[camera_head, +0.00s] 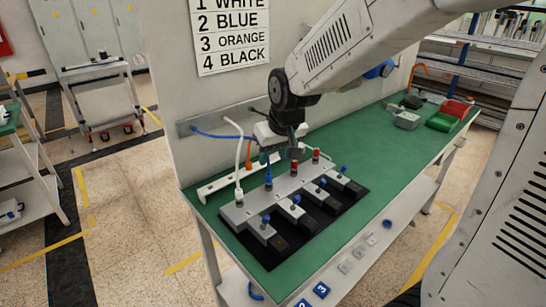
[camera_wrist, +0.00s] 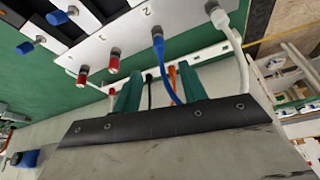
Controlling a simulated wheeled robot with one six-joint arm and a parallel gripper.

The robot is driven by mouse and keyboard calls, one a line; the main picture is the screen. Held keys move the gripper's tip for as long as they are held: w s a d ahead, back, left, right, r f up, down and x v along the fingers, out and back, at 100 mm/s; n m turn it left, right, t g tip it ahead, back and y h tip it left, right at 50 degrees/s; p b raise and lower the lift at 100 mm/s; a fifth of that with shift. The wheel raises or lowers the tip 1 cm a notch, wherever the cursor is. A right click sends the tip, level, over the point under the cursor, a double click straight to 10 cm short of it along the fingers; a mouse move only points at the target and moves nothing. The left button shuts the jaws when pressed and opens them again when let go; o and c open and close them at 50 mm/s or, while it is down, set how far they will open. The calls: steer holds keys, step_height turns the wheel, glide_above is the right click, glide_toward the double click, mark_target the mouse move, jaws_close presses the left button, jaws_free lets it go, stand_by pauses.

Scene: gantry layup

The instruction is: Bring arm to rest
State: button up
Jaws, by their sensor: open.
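My gripper (camera_head: 293,152) is open and empty above the back of the grey manifold (camera_head: 283,192), near its red caps (camera_head: 317,155). In the wrist view its two green fingers (camera_wrist: 158,90) stand apart, with hoses behind them. The white hose (camera_head: 239,165) is on the manifold's leftmost port, and the blue hose (camera_head: 268,172) is on the port beside it. Two red caps (camera_wrist: 113,64) cover the other ports. The orange hose (camera_wrist: 173,78) and black hose (camera_wrist: 150,92) stand at the white rack (camera_wrist: 205,56) behind the manifold.
The manifold sits on a black base on the green bench (camera_head: 370,150). A wall sign (camera_head: 232,35) lists white, blue, orange, black. Red bin (camera_head: 456,107), green bin (camera_head: 441,122) and grey box (camera_head: 406,119) stand at the far right. The bench between them and the manifold is clear.

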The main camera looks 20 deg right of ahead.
stand_by(0.3)
steer(key=s+d+r+g, duration=0.1)
steer(key=s+r, duration=0.2)
steer(key=s, duration=1)
steer(key=s+d+r+m+g, duration=0.1)
steer(key=s+r+g, duration=0.1)
steer(key=s, duration=1.2)
steer(key=shift+d+r, duration=0.4)
steer(key=shift+r, duration=0.3)
steer(key=shift+s, duration=0.1)
